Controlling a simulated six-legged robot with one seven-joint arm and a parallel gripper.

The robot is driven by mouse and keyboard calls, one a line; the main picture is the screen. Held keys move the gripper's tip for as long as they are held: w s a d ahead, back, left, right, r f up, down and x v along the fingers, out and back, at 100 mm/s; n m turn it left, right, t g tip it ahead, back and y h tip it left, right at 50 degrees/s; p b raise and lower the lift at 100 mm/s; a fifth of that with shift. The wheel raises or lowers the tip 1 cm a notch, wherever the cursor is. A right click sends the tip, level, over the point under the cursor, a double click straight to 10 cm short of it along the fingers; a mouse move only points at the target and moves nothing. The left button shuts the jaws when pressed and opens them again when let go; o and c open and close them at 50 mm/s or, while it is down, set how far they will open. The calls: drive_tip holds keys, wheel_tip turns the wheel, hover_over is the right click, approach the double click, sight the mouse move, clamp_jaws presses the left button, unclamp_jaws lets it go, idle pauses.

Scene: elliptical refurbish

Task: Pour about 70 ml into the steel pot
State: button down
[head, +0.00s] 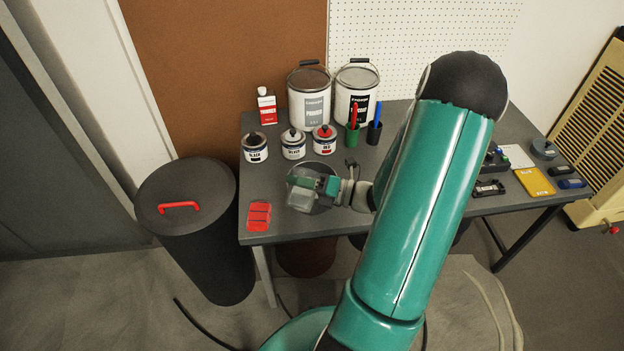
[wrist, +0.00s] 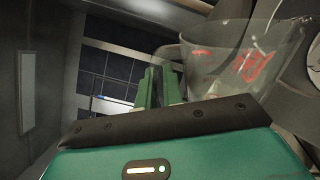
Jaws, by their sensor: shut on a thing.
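The steel pot (head: 299,170) is a grey round vessel near the table's front edge, left of my arm. It is largely hidden behind my gripper and the cup. My gripper (head: 326,185) is shut on a clear measuring cup (head: 299,199), held over the pot and seemingly tilted. In the wrist view the cup (wrist: 222,62) shows red markings, to the right of the green fingers (wrist: 160,85). I cannot make out the liquid level, any stream, or the pot's contents.
A red item (head: 259,216) lies left of the pot. Behind are three small paint cans (head: 293,150), two large buckets (head: 310,112), a red-and-white bottle (head: 266,108) and pen cups (head: 352,143). A yellow item (head: 535,182) lies right. A dark bin (head: 190,220) stands left of the table.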

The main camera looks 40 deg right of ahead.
sight(299, 195)
drive_tip(key=shift+w+d+r+m, duration=0.25)
drive_tip(key=shift+d+r+m, duration=0.15)
drive_tip(key=shift+m, duration=0.2)
idle(1.1)
drive_tip(key=shift+s+a+f+n, duration=0.2)
drive_tip(key=shift+a+n, duration=0.15)
drive_tip(key=shift+n, duration=0.15)
drive_tip(key=shift+s+a+f+n, duration=0.2)
drive_tip(key=shift+a+n, duration=0.15)
drive_tip(key=shift+n, duration=0.15)
drive_tip(key=shift+s+a+n, duration=0.25)
drive_tip(key=shift+a+n, duration=0.2)
drive_tip(key=shift+n, duration=0.55)
drive_tip(key=shift+s+a+f+n, duration=0.1)
drive_tip(key=shift+a+n, duration=0.1)
drive_tip(key=shift+n, duration=0.4)
drive_tip(key=shift+s+a+f+n, duration=0.15)
drive_tip(key=shift+a+f+n, duration=0.05)
drive_tip(key=shift+f+n, duration=0.35)
drive_tip(key=shift+a, duration=0.1)
